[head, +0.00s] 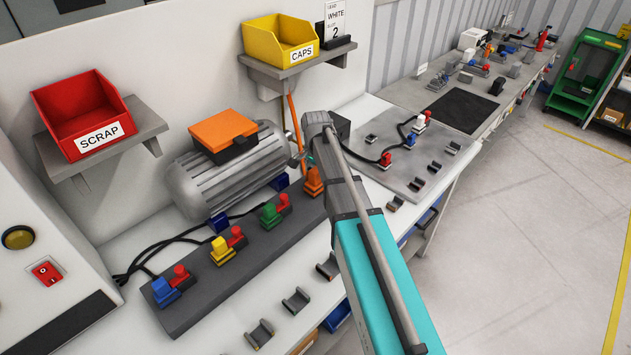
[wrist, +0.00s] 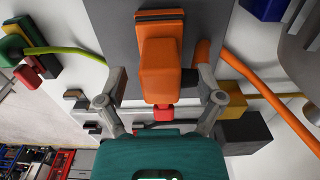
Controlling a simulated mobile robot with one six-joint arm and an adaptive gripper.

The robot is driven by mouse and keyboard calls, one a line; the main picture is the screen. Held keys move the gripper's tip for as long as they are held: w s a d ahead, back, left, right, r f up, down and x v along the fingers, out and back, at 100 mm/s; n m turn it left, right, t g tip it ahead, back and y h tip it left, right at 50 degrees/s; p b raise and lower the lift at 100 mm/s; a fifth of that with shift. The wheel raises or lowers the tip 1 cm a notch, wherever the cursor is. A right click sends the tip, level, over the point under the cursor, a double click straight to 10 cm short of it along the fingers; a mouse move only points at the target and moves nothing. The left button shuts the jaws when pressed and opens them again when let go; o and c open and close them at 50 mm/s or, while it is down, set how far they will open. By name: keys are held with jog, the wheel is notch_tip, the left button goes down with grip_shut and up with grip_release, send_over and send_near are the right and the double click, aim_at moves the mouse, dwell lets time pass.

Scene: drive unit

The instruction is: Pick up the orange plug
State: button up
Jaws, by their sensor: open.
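The orange plug (head: 313,182) sits at the far right end of the dark grey strip (head: 245,262) in the head view, partly beside my arm. An orange cable (head: 295,125) hangs down toward it. In the wrist view the plug (wrist: 160,68) is large and central, over the grey strip. My gripper (wrist: 162,78) is open there, with one finger on each side of the plug and visible gaps between. The right fingertip is close to the orange cable (wrist: 265,95); I cannot tell whether they touch. In the head view the fingers are hidden by my arm.
Blue (head: 165,290), yellow (head: 222,250) and green (head: 270,216) plugs stand along the strip with red parts beside them. A grey motor (head: 215,180) with an orange-topped box is behind. Red SCRAP (head: 85,115) and yellow CAPS (head: 280,40) bins sit on shelves above.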

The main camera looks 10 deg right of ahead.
grip_shut()
dwell(0.4)
jog(key=shift+r, duration=0.1)
notch_tip(320, 180, up, 3)
jog(key=p, duration=0.3)
jog(key=s+d+r+p, duration=0.4)
jog(key=s+r+p, duration=0.5)
jog(key=s, duration=0.4)
jog(key=shift+s+r+p, duration=0.2)
jog(key=shift+r+p, duration=0.2)
jog(key=shift+p, duration=0.1)
dwell(0.3)
